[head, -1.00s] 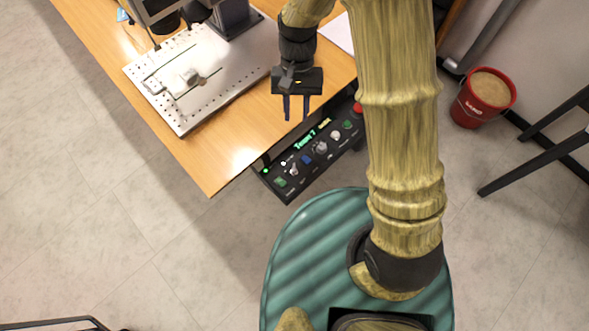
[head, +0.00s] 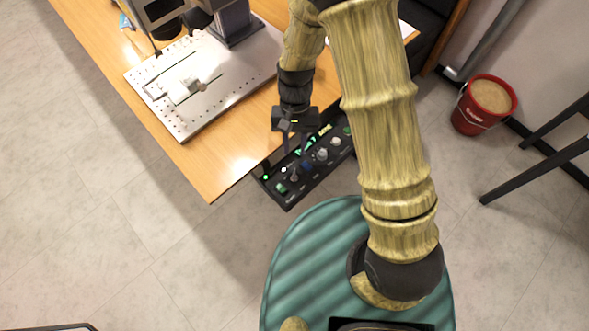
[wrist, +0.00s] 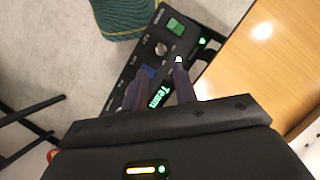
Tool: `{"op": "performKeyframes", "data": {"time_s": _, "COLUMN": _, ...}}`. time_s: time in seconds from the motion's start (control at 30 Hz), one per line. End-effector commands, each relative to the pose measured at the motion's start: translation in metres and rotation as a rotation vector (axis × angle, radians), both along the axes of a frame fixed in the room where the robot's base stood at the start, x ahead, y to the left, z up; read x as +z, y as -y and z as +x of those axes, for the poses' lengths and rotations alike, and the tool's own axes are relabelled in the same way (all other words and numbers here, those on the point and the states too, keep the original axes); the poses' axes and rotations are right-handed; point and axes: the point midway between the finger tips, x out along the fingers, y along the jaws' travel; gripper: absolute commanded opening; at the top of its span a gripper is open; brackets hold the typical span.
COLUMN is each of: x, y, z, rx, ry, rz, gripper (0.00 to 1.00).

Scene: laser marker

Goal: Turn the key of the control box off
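The black control box (head: 318,180) hangs at the table's front edge, with glowing green lettering and a row of switches and knobs. My gripper (head: 295,153) is over its left half, fingers pointing down and apart, nothing held. In the wrist view the open fingers (wrist: 160,64) reach over the panel. A small silver round part, possibly the key (wrist: 162,48), shows just beyond the fingertips, between a green switch (wrist: 175,26) and a blue switch (wrist: 149,72). It also appears as a small grey part (head: 294,177) in the head view. Its turn position and any contact cannot be told.
The wooden table (head: 230,160) carries a metal plate (head: 185,125) and the marking machine (head: 232,22). A red bucket (head: 484,106) and dark chair legs (head: 540,168) stand at right. The floor left of the table is clear.

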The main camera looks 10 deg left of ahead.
Motion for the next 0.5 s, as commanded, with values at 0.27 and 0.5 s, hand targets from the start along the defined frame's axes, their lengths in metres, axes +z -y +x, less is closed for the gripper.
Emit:
{"op": "performKeyframes", "data": {"time_s": 0.27, "x": -0.047, "y": 0.002, "z": -0.02, "rx": 0.001, "ry": -0.005, "rz": -0.002, "gripper": 0.28}}
{"op": "performKeyframes", "data": {"time_s": 0.5, "x": -0.079, "y": 0.002, "z": -0.034, "rx": 0.004, "ry": -0.004, "rz": -0.001, "gripper": 0.28}}
